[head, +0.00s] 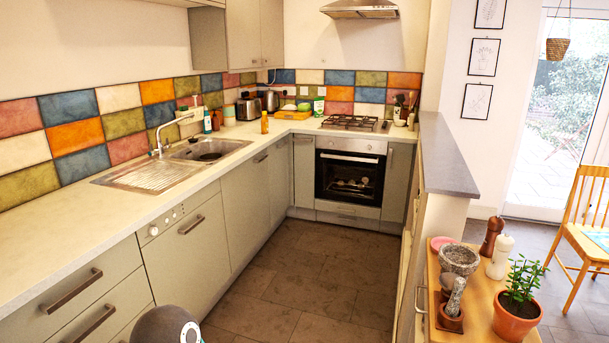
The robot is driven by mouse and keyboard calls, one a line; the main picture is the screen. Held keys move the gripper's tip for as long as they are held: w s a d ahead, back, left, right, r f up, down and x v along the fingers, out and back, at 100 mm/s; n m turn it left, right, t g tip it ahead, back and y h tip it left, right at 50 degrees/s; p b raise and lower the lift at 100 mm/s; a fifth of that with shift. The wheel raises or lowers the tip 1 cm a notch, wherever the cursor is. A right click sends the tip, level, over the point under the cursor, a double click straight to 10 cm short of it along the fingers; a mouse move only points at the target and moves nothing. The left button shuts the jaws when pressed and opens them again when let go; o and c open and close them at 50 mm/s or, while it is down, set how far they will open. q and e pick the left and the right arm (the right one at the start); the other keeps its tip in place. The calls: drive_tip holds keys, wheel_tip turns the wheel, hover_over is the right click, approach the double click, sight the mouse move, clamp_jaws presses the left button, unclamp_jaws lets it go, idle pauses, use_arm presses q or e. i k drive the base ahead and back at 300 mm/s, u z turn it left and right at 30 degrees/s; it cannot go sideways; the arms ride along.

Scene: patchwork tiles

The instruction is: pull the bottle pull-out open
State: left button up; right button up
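No front is plainly marked as the bottle pull-out. A narrow grey-green cabinet front (304,172) stands just left of the oven (349,177), with a short handle near its top. Another closed front (397,182) is just right of the oven. Both look shut, and I cannot tell which one is the bottle pull-out. Any bottles inside are hidden. Neither of my grippers is in view.
The dark tiled floor (290,285) between the cabinet runs is clear. Drawers (75,300) and a dishwasher front (188,243) line the left. At right, a wooden top (477,325) holds a potted plant (517,300), mortar and mills. A low wall (446,160) bounds the kitchen.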

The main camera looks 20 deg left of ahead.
sight(303, 143)
drive_tip(key=u, duration=0.6)
drive_tip(key=i, duration=5.25)
drive_tip(key=z, duration=1.2)
drive_tip(key=i, duration=0.4)
drive_tip(key=u, duration=0.2)
